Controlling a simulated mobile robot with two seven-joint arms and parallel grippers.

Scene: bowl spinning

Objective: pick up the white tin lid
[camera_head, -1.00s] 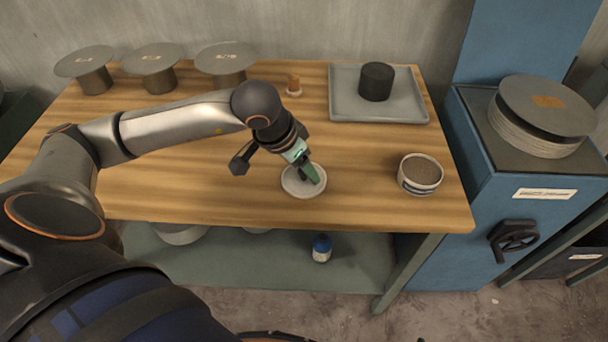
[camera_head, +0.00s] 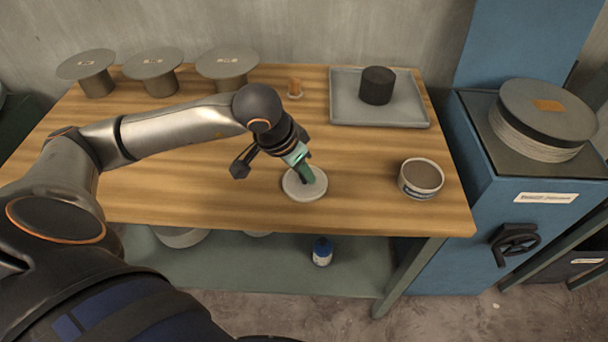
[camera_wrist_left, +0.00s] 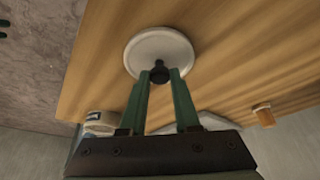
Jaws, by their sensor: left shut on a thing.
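The white tin lid (camera_head: 304,190) is a pale round disc at the middle front of the wooden table in the head view. In the left wrist view the lid (camera_wrist_left: 160,48) shows a dark knob (camera_wrist_left: 159,73) at its near side. My left gripper (camera_head: 306,178) has green fingers, which also show in the left wrist view (camera_wrist_left: 160,76). They are shut on the knob. I cannot tell whether the lid touches the table. My right gripper is not in view.
An open tin (camera_head: 421,178) stands to the right of the lid. A grey tray (camera_head: 350,112) with a black cylinder (camera_head: 377,85) is at the back right. Several disc-topped stands line the back left. A small orange-brown object (camera_head: 295,88) stands behind the gripper. Table space around the lid is clear.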

